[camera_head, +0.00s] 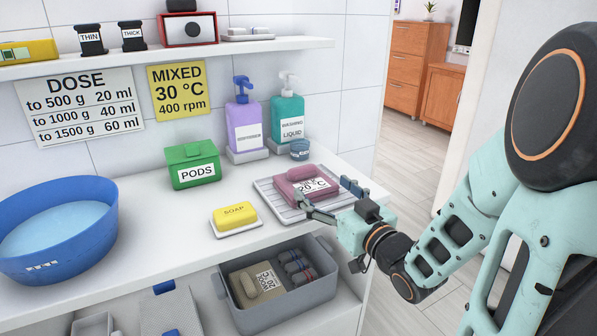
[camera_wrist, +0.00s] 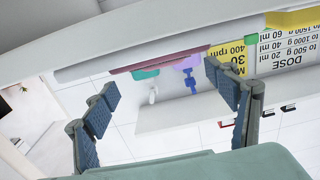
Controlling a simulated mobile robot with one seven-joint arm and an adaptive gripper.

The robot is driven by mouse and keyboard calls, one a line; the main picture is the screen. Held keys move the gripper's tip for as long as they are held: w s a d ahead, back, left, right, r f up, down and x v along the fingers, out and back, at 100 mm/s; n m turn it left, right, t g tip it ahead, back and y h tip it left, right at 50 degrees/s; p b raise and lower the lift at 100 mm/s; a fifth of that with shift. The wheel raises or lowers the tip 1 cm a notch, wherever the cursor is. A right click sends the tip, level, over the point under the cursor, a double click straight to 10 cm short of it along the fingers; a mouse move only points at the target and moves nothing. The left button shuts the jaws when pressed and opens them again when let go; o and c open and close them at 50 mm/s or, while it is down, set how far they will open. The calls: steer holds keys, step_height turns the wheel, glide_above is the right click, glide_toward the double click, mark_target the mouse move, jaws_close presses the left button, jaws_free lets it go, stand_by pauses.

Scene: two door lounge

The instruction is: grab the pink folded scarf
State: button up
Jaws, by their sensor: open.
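The pink folded scarf (camera_head: 290,190) lies flat on a wire rack tray (camera_head: 270,200) at the right end of the counter, with a white label reading 20 °C on it. In the wrist view, which is upside down, the scarf (camera_wrist: 165,60) shows as a thin pink strip, nearly edge-on. My gripper (camera_head: 324,190) is open, reaching in from the right, its fingers spread at the scarf's near right side. In the wrist view my gripper (camera_wrist: 160,80) has nothing between its fingers. I cannot tell whether the fingers touch the scarf.
Yellow soap (camera_head: 236,217) and a green pods box (camera_head: 193,166) stand left of the tray. Purple (camera_head: 243,120) and teal (camera_head: 287,120) pump bottles and a small blue jar (camera_head: 299,149) stand behind. A blue basin (camera_head: 85,250) is far left. A grey bin (camera_head: 318,290) sits below the counter.

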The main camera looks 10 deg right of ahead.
mark_target(306, 174)
steer(key=shift+w+a+r+p, duration=0.1)
steer(key=shift+a+r+p, duration=0.05)
steer(key=shift+p, duration=0.2)
steer(key=shift+w+a+f+b, duration=0.15)
steer(key=shift+w+b, duration=0.15)
steer(key=shift+w, duration=0.25)
steer(key=shift+w+a+f+b, duration=0.15)
steer(key=shift+w+b, duration=0.1)
steer(key=shift+w, duration=0.3)
steer(key=shift+b+x, duration=0.5)
steer(key=shift+x, duration=2.4)
steer(key=shift+a+r, duration=0.1)
steer(key=c, duration=1.4)
steer(key=shift+r, duration=0.1)
